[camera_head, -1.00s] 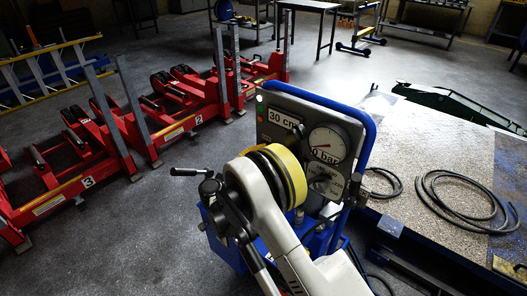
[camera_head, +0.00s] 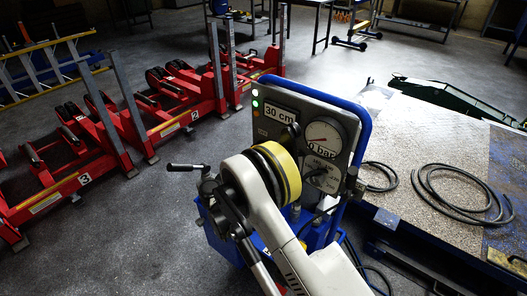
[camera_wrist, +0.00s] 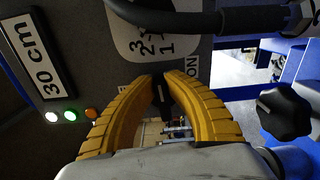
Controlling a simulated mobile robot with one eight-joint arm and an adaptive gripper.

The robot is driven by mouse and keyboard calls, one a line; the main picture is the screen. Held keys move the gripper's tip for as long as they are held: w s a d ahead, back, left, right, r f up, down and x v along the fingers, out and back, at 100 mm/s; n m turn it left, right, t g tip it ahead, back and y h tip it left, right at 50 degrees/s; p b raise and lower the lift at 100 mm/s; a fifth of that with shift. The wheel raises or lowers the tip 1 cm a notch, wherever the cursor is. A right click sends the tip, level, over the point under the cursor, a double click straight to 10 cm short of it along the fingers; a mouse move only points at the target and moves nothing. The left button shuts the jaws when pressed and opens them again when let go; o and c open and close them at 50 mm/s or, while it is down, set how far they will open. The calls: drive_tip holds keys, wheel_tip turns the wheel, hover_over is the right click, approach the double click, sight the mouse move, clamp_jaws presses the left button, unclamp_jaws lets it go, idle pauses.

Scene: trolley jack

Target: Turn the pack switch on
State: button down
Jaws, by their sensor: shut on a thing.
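The control panel (camera_head: 268,128) stands upright on a blue-framed cart, with a "30 cm" display and a round gauge. The pack switch (camera_wrist: 164,98) is a dark lever on the panel, in the middle of the wrist view, with a partly covered "ON" label (camera_wrist: 191,68) beside it. My gripper (camera_wrist: 163,80) has its yellow, ribbed fingers shut on this switch. The lever's exact angle is hard to tell. In the head view my wrist, with its yellow ring, hides the fingers. White (camera_wrist: 51,117) and green (camera_wrist: 71,116) lights glow on the panel; an orange one (camera_wrist: 91,114) looks dim.
A black knob (camera_wrist: 284,110) sits right of my fingers in the wrist view, and a black hose (camera_wrist: 165,18) crosses above them. Red numbered lifting stands (camera_head: 120,130) are at the left. A platform with coiled hose (camera_head: 425,195) is at the right.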

drive_tip(key=shift+f+m, duration=0.1)
drive_tip(key=shift+m, duration=0.5)
drive_tip(key=c, duration=1.4)
unclamp_jaws()
drive_tip(key=v, duration=1.2)
